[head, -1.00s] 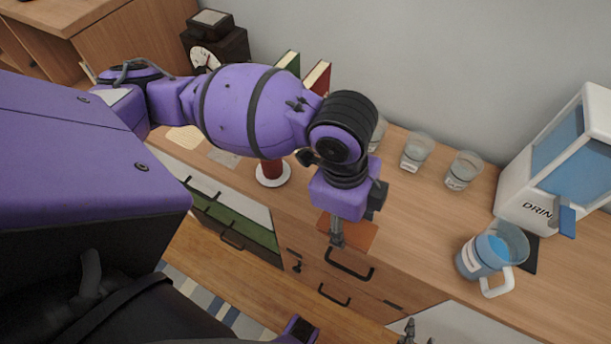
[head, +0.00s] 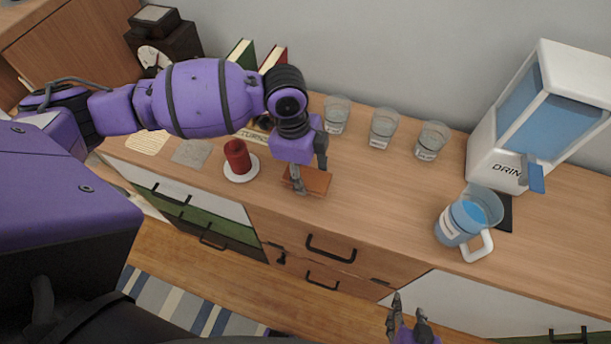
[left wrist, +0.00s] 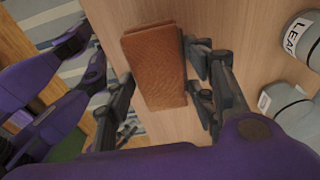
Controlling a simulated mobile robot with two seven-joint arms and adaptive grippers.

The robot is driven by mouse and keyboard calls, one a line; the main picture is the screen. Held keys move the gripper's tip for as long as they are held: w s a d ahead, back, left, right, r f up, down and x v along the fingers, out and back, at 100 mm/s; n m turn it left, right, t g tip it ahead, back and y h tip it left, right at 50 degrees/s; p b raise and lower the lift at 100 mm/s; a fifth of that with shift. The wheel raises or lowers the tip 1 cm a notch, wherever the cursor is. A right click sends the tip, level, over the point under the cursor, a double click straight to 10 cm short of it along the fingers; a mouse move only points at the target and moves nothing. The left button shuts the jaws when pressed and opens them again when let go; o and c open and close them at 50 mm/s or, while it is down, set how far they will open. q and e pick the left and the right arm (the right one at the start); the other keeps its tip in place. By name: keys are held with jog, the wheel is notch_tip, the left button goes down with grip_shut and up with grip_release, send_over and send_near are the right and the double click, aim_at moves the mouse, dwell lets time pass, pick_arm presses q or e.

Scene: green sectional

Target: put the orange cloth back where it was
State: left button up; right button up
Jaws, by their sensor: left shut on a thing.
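The orange cloth (head: 318,182) is a folded brown-orange rectangle at the wooden counter, right of the red candle. In the left wrist view the cloth (left wrist: 155,60) lies between my left gripper's fingers. My left gripper (head: 298,188) is shut on it. Whether the cloth touches the counter or is held just above it, I cannot tell. My right gripper (head: 409,312) is empty, its fingers apart, low in the head view in front of the drawers.
A red candle (head: 236,156) on a white saucer (head: 240,176) stands left of the cloth. Several glasses (head: 383,128) stand behind it. A blue jug (head: 462,221) and a drink dispenser (head: 495,155) are at right. The counter (head: 375,205) between cloth and jug is clear.

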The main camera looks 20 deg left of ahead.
aim_at(303, 172)
pick_arm(q)
jog(key=shift+w+a+f, duration=0.1)
jog(key=shift+w+f, duration=0.1)
jog(key=shift+f, duration=0.75)
jog(key=shift+w+a+f, duration=0.1)
jog(key=shift+w+f, duration=0.05)
jog(key=shift+f, duration=0.8)
jog(key=shift+f, duration=0.15)
jog(key=o, duration=1.1)
jog(key=r, duration=0.4)
jog(key=a+r, duration=0.1)
jog(key=r, duration=0.7)
jog(key=shift+a+r, duration=0.1)
jog(key=shift+a, duration=0.25)
